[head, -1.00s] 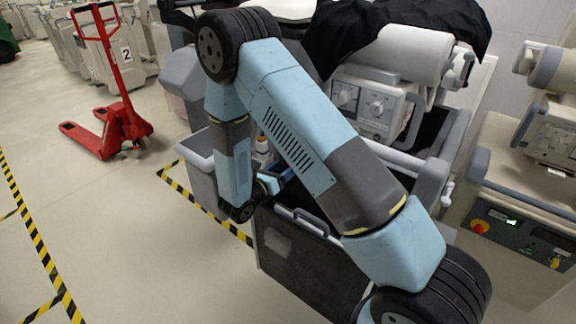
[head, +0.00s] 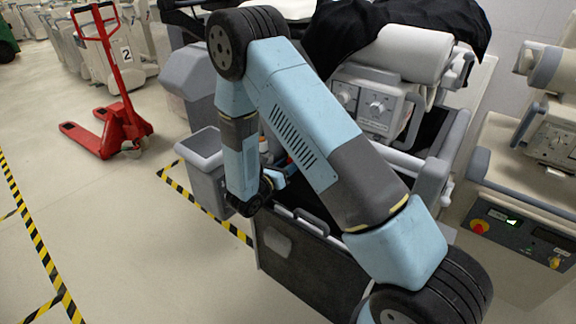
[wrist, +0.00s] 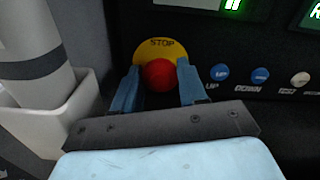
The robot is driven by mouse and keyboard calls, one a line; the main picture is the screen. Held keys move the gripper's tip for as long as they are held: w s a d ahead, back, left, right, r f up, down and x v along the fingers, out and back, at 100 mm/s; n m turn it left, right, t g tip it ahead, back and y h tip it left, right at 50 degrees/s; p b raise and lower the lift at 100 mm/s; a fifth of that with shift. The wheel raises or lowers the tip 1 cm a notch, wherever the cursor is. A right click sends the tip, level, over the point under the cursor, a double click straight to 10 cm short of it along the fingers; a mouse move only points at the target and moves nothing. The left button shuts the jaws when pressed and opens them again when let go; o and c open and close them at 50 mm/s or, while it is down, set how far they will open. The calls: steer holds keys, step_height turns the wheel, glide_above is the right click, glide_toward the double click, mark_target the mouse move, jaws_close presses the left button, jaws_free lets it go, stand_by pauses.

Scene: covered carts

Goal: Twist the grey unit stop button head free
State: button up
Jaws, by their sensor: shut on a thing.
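The stop button head (wrist: 158,74) is a red dome on a round yellow plate marked STOP (wrist: 162,47), on a dark panel in the wrist view. My gripper (wrist: 159,82) has one blue finger on each side of the red head and is shut on it. In the head view my arm reaches down beside the cart, and this button cannot be made out there.
Blue and white buttons (wrist: 260,76) and lit displays (wrist: 232,5) are right of the stop button. A pale cylinder in a holder (wrist: 62,130) stands close at left. Another unit at right has its own red button (head: 480,227). A red pallet truck (head: 112,115) stands on open floor.

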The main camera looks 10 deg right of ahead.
steer(key=shift+a, duration=0.1)
steer(key=c, duration=0.4)
steer(key=shift+o, duration=0.2)
steer(key=m, duration=0.3)
steer(key=shift+m, duration=1.7)
steer(key=o, duration=1.1)
steer(key=shift+s, duration=0.1)
